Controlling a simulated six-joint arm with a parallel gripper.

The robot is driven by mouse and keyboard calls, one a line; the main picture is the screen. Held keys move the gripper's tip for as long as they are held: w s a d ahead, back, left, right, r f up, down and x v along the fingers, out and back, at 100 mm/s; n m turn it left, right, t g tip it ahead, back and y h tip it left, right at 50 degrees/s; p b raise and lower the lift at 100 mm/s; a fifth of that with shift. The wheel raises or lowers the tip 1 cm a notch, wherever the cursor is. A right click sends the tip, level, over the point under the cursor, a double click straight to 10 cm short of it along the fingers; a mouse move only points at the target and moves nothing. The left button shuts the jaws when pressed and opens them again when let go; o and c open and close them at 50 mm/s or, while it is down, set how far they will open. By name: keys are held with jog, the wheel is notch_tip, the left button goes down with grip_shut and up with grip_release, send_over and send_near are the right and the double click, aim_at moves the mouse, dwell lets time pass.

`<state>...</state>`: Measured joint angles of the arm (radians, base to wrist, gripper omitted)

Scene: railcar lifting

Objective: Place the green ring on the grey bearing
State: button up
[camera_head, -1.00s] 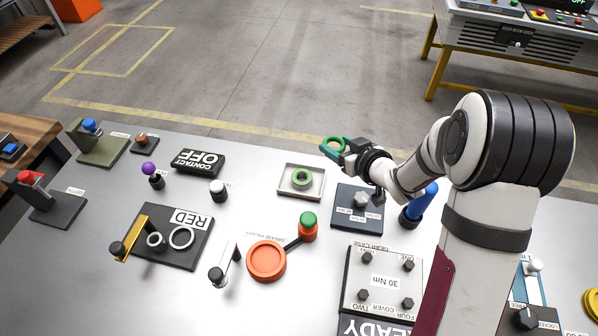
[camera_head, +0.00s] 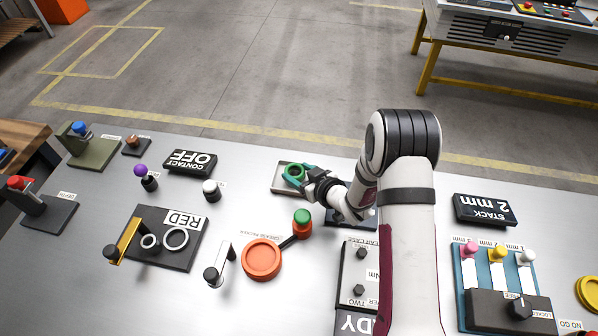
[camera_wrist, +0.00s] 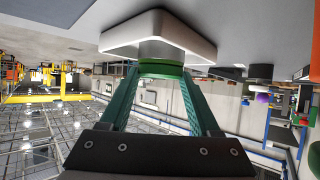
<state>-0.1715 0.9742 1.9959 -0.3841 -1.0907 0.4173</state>
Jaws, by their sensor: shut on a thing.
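The green ring (camera_head: 293,171) is between the teal fingers of my gripper (camera_head: 293,173), over the pale square tray (camera_head: 281,188). In the wrist view, which is upside down, the green ring (camera_wrist: 161,69) sits between the fingertips. A pale grey cylinder (camera_wrist: 160,49) stands between the ring and the tray. The ring is at the cylinder's free end; I cannot tell whether it rests there or is just clear of it. My gripper is shut on the ring. I cannot tell for sure which grey part is the bearing. My arm covers part of the plate beside the tray.
An orange dish (camera_head: 262,258) and a green-topped post (camera_head: 302,221) stand in front of the tray. A black CONTACT OFF block (camera_head: 190,162) and a white-topped knob (camera_head: 211,189) are to its left.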

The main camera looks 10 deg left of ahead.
jog(key=shift+f, duration=0.15)
jog(key=o, duration=1.3)
